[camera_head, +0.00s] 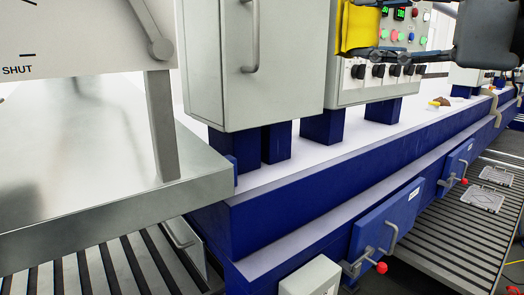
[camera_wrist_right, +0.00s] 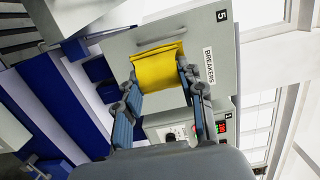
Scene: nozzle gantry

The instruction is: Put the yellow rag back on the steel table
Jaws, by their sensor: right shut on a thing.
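The yellow rag (camera_head: 357,29) hangs in my right gripper (camera_head: 375,52) at the top right of the head view, in front of the grey control cabinets. In the right wrist view the rag (camera_wrist_right: 158,68) is held between the two fingertips, spread across them, and my gripper is shut on it. The steel table (camera_head: 90,150) fills the left of the head view, its bare top well to the left of the rag and lower. My left gripper is in neither view.
A grey panel marked SHUT (camera_head: 80,40) with a lever and post stands over the steel table. The visible table top is clear.

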